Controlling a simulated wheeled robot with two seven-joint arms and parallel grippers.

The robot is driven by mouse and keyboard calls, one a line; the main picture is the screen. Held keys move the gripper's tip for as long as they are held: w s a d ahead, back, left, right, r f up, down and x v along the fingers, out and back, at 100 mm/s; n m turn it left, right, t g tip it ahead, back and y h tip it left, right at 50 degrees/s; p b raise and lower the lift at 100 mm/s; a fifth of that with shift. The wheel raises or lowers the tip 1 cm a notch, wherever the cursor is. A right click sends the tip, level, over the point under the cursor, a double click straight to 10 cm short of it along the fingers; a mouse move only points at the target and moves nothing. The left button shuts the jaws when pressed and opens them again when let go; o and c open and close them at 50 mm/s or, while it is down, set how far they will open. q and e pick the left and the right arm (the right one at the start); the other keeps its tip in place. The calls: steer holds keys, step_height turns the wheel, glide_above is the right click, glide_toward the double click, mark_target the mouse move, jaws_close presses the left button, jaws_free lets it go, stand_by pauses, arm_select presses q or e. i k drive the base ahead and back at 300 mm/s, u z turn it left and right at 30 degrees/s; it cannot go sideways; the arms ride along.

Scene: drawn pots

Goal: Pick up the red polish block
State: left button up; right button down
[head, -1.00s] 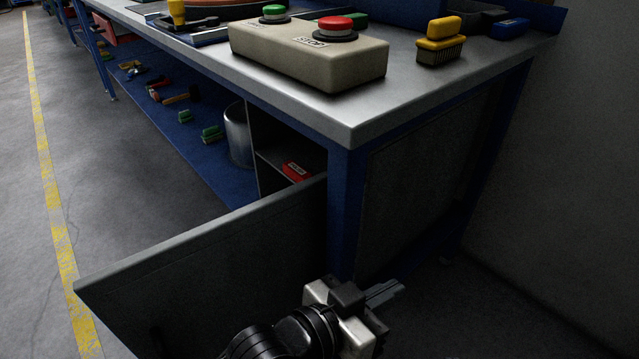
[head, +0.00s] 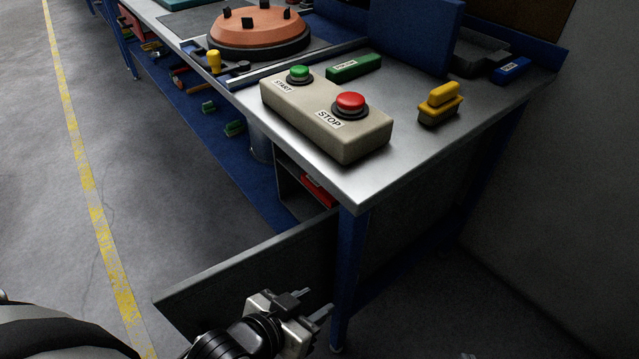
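The red polish block (head: 318,190) lies on a shelf inside the open cabinet under the bench. The bench's front edge and corner hide part of it. My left gripper (head: 312,302) is low at the bottom centre, in front of the bench leg and near the open cabinet door (head: 245,268). Its two fingers are apart with nothing between them. It is lower than the block and well apart from it. Only a small grey tip shows at the bottom edge right of centre, possibly my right gripper; its state cannot be told.
The bench top (head: 425,150) holds a beige START/STOP box (head: 325,125), a yellow brush (head: 440,103), a green block (head: 353,68), a blue block (head: 511,70) and an orange round fixture (head: 258,35). The open door and bench leg (head: 350,265) stand near my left gripper. The floor at left is clear.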

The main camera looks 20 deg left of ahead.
mark_target(306, 180)
steer(key=k, duration=1.65)
steer(key=u, duration=1.9)
steer(key=i, duration=4.55)
steer(key=z, duration=3.95)
steer(key=i, duration=1.5)
